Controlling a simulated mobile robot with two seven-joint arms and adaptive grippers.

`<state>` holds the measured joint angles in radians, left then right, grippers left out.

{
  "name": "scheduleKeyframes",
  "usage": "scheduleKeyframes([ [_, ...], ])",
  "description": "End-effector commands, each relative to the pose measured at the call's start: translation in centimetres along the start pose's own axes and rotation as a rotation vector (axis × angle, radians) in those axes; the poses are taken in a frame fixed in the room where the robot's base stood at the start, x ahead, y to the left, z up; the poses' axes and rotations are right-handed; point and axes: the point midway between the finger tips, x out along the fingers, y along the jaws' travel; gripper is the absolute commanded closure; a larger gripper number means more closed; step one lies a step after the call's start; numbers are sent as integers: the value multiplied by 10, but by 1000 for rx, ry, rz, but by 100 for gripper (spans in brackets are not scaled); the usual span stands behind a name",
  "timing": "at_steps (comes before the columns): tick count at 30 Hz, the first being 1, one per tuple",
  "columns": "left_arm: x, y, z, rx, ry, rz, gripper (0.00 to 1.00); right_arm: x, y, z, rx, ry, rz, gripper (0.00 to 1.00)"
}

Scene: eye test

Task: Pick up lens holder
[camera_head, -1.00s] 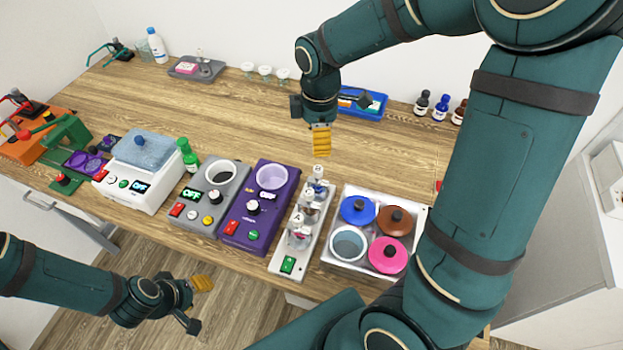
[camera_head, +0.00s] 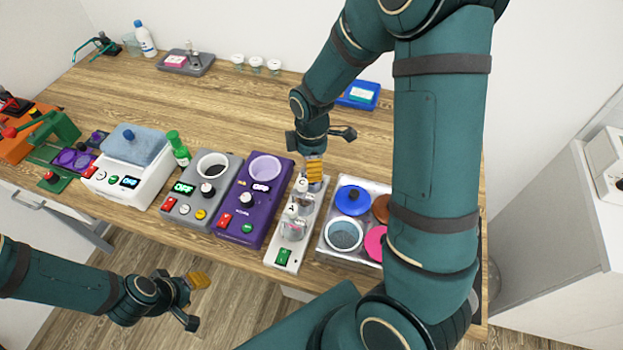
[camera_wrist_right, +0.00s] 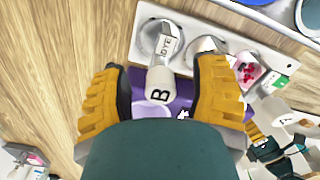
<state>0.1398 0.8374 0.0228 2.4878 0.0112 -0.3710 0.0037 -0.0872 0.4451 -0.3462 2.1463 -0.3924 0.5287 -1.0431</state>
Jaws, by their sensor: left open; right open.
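I cannot tell which thing in view is the lens holder. My right gripper (camera_head: 315,178) points down over the far end of a narrow white rack (camera_head: 276,246) with several small bottles. In the right wrist view, the right gripper (camera_wrist_right: 163,85) is open, its yellow pads apart on either side of a bottle (camera_wrist_right: 160,84) marked "B" and "DYE". I cannot tell whether the pads touch it. My left gripper (camera_head: 197,300) is open and empty, low in front of the table. My right arm hides part of the table's right side.
A purple device (camera_head: 232,222), a grey device (camera_head: 190,205) and a white device (camera_head: 110,182) stand left of the rack. A box with coloured lids (camera_head: 352,200) stands right of it. A grey tray (camera_head: 200,66) is at the back. The table's back middle is clear.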

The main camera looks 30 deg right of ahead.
Motion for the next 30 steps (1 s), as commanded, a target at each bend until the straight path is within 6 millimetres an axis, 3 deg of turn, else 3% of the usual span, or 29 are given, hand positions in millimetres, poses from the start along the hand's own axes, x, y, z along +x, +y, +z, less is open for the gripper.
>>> scheduleKeyframes([
  [8,0,0,0,0,0,0,53,2,0,0,0,0,1,41],
  [13,0,0,0,0,0,0,53,2,0,0,0,0,1,100],
  [26,0,0,0,0,0,0,53,0,0,0,0,0,1,100],
  [30,-2,1,0,0,0,0,53,-13,1,0,1,2,4,100],
])
